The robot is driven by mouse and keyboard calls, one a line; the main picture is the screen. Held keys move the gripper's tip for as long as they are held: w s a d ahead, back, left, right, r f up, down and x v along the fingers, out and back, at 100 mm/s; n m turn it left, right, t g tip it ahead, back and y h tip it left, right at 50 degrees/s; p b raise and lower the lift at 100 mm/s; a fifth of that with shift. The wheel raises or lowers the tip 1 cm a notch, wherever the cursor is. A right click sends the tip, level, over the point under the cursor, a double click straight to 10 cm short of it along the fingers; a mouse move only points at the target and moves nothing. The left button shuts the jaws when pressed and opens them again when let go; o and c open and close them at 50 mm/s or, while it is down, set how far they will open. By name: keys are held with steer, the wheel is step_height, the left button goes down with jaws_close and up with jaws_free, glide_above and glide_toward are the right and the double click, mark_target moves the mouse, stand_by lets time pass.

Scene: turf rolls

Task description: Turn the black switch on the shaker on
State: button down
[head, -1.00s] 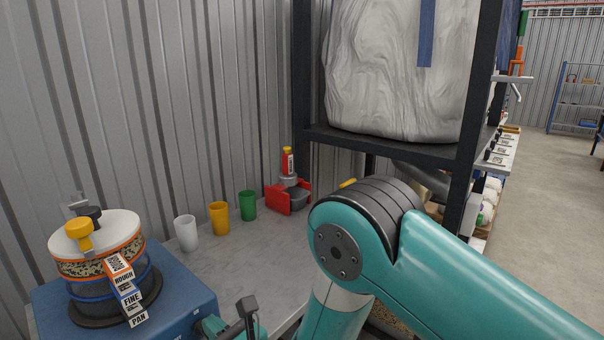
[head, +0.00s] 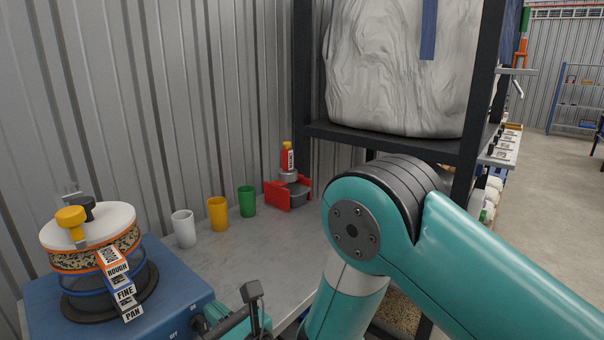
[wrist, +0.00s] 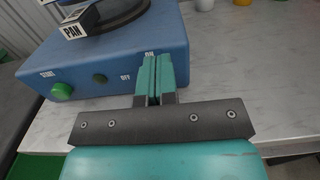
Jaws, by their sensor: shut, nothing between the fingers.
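The shaker is a blue box (head: 110,300) at the lower left of the head view, with a stack of round sieves (head: 95,245) on top. Contact cannot be told.
A white cup (head: 184,229), a yellow cup (head: 218,214) and a green cup (head: 247,202) stand on the grey bench. A red holder (head: 279,196) is farther back. A dark rack post (head: 301,80) rises behind my arm.

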steer(key=shift+s+d+f+b, duration=0.25)
steer(key=shift+s+d+b, duration=0.25)
steer(key=shift+b, duration=0.8)
steer(key=shift+s+d+f+b, duration=0.25)
steer(key=shift+s+d+b, duration=0.2)
steer(key=shift+b, duration=0.85)
steer(key=s+d+b, duration=0.1)
steer(key=b, duration=0.2)
steer(key=shift+s+d+r, duration=0.35)
steer(key=shift+s, duration=0.05)
steer(key=shift+r, duration=0.1)
